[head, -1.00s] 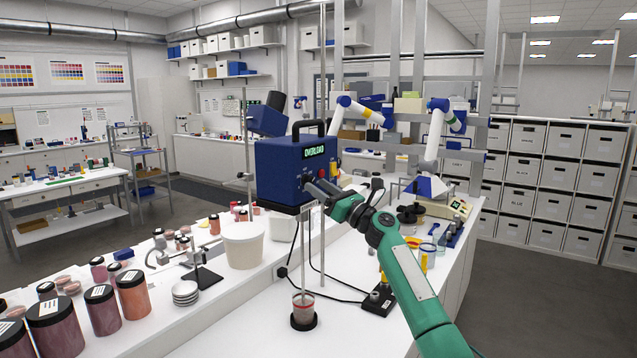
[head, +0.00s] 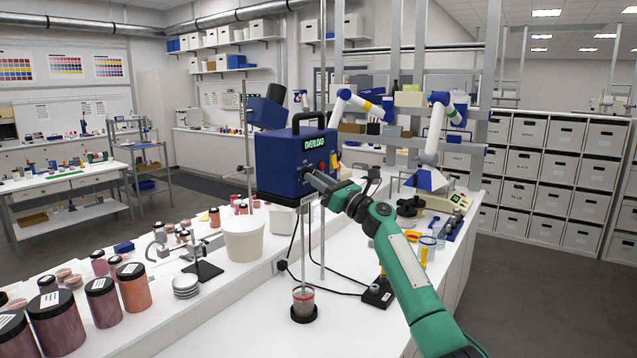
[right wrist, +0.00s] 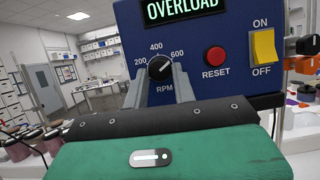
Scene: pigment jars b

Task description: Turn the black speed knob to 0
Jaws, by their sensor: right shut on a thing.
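The black speed knob (right wrist: 160,68) is on the front of a blue stirrer box (head: 282,162), marked RPM with 200, 400 and 600 around it. Its white pointer line seems to lean up and right, toward the 600 side. My right gripper (right wrist: 160,82) is shut on the knob, one grey finger on each side. In the head view, the right gripper (head: 308,177) reaches the box front and hides the knob. The box display (right wrist: 181,9) reads OVERLOAD. My left gripper is not in view.
Right of the knob are a red RESET button (right wrist: 215,57) and a yellow ON/OFF switch (right wrist: 263,46). Below the box, a small jar (head: 303,300) stands on the bench around the stirrer shaft. A white bucket (head: 244,238) and dark-lidded jars (head: 103,300) stand left.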

